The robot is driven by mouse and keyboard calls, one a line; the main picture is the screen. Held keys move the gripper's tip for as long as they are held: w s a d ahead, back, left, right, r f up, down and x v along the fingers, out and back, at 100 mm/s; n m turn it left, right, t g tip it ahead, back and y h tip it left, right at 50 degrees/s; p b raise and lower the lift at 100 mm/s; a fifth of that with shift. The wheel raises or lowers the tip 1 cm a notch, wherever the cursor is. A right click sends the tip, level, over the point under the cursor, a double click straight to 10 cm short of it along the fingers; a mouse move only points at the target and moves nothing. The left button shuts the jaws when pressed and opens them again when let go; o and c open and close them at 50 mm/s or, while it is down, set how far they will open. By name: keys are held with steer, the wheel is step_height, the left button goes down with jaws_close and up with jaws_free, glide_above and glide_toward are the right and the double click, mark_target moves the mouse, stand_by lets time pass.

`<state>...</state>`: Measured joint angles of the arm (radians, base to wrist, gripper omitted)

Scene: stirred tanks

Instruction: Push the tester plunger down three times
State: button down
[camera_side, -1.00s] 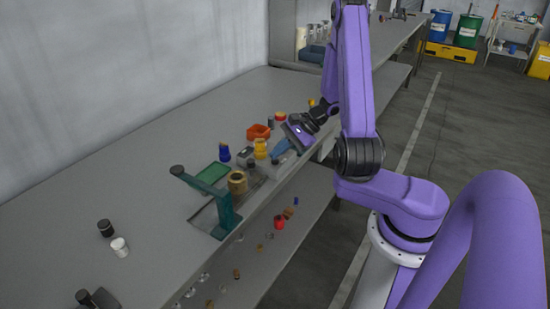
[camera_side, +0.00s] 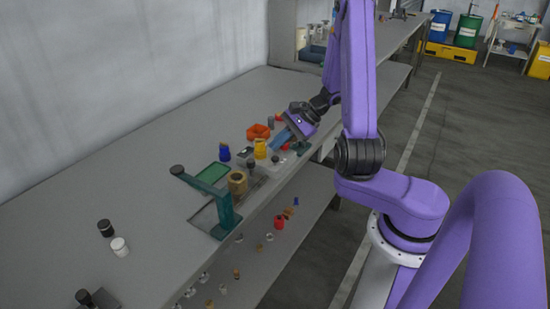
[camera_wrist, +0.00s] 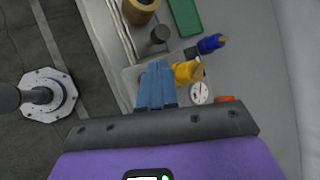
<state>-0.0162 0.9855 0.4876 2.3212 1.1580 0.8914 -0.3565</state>
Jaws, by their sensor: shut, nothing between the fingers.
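A dark round knob (camera_wrist: 157,35), apparently the tester plunger, stands up beside a pale base in the wrist view. In the side view the dark knob (camera_side: 250,165) stands near the bench's front edge, beside a brown ring-shaped roll. My gripper (camera_wrist: 155,104) has its blue fingers together with nothing between them. In the side view my gripper (camera_side: 277,145) hangs tilted above the bench, to the right of the knob. The fingers look apart from the knob and hide part of the base.
A yellow bottle (camera_wrist: 187,72), a blue bottle (camera_wrist: 211,43) and a round white dial (camera_wrist: 199,92) stand close by the fingers. The brown roll (camera_side: 238,183), a teal stand (camera_side: 223,212), a green tray (camera_side: 212,174) and an orange bin (camera_side: 258,132) are near. The bench's left stretch is mostly clear.

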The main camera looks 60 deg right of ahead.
mark_target(278, 158)
steer(key=shift+r, duration=1.95)
stand_by(1.1)
step_height(278, 158, up, 4)
steer(key=shift+f, duration=0.1)
stand_by(0.3)
steer(key=shift+f, duration=0.15)
steer(key=shift+f, duration=4.3)
steer(key=shift+f, duration=0.15)
steer(key=shift+f, duration=0.25)
